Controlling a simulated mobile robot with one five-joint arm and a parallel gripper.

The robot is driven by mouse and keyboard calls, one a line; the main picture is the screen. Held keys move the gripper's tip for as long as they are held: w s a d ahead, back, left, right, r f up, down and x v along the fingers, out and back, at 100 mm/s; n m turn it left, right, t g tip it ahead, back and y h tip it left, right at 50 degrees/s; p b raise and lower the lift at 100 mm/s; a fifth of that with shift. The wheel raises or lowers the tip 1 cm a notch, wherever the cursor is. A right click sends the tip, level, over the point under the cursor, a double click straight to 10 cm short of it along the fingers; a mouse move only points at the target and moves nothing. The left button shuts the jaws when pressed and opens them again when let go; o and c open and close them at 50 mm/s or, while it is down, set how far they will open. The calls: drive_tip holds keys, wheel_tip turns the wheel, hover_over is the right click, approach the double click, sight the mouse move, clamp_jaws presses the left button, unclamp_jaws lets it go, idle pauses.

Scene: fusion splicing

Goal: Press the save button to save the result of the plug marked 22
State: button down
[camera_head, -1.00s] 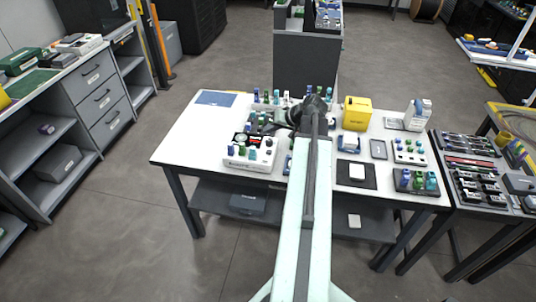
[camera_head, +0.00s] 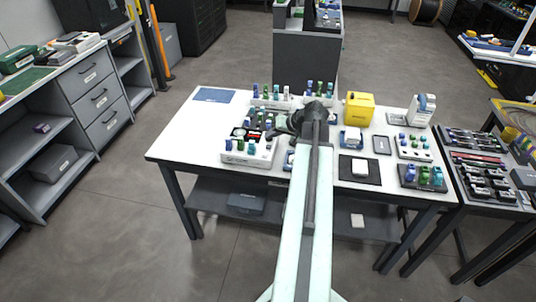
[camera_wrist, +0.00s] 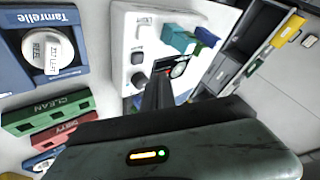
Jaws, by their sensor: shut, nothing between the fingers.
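A white device (camera_head: 262,162) with blue and green plugs on it and a small dark display stands on the white table (camera_head: 196,140). My gripper (camera_head: 284,128) is above the device's right side in the head view. In the wrist view my gripper (camera_wrist: 158,84) is shut and empty, its dark fingers pointing towards the display. Whether they touch anything, I cannot tell. I cannot make out a save button or the mark 22.
Blue Tamrelle box (camera_wrist: 45,45) with a white round cap, green CLEAN block (camera_wrist: 48,110) and red DIRTY block (camera_wrist: 62,136) lie left in the wrist view. Yellow box (camera_head: 359,110) and black mat (camera_head: 347,177) are to the right on the table. Floor left is clear.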

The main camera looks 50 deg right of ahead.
sight(271, 147)
drive_tip(key=shift+f+b, duration=0.75)
drive_tip(key=shift+f, duration=0.55)
idle(0.9)
drive_tip(key=shift+w+f+b, duration=0.15)
drive_tip(key=shift+f+b, duration=0.2)
drive_tip(key=shift+f+b, duration=0.5)
idle(0.5)
drive_tip(key=shift+r, duration=0.15)
drive_tip(key=shift+r+p, duration=0.8)
drive_tip(key=shift+p, duration=0.15)
wheel_tip(271, 147, up, 5)
drive_tip(key=p, duration=0.5)
drive_tip(key=shift+r, duration=0.1)
